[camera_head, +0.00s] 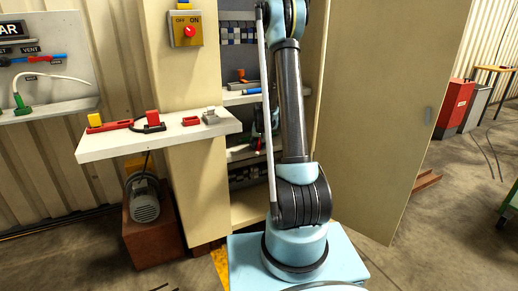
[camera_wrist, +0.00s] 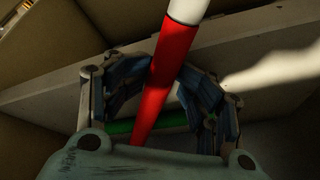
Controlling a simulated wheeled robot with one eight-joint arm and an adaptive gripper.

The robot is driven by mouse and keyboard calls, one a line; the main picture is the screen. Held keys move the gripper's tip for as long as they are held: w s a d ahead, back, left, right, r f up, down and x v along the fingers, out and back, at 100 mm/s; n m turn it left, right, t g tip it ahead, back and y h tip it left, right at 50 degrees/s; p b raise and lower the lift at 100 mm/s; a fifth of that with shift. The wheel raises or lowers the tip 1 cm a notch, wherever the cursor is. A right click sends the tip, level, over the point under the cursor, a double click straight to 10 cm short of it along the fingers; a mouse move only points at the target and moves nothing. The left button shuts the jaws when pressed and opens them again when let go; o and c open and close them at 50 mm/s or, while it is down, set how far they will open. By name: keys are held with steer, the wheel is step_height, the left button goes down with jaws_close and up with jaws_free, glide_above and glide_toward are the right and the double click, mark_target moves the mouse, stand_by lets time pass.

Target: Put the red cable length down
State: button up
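The red cable length (camera_wrist: 165,75) is a red rod with a white end, seen in the wrist view. It runs slantwise between the two fingers of my gripper (camera_wrist: 167,66), whose blue-padded tips close in on both sides of it. My gripper looks shut on it. The lower end of the red length is hidden behind my gripper's body. A green rod (camera_wrist: 121,127) lies crosswise behind the fingers. In the head view my arm rises in front of the open cabinet, and the red length cannot be made out there.
A pale board (camera_wrist: 50,93) crosses behind the fingers. In the head view, the cabinet shelf (camera_head: 236,99) holds a blue piece (camera_head: 252,91). A white ledge (camera_head: 160,142) with red and yellow parts juts out left. The cabinet door (camera_head: 385,110) stands open right.

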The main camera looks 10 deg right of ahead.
steer(key=shift+s+r, duration=0.15)
steer(key=v, duration=1.1)
steer(key=shift+r, duration=0.3)
steer(key=shift+s, duration=0.1)
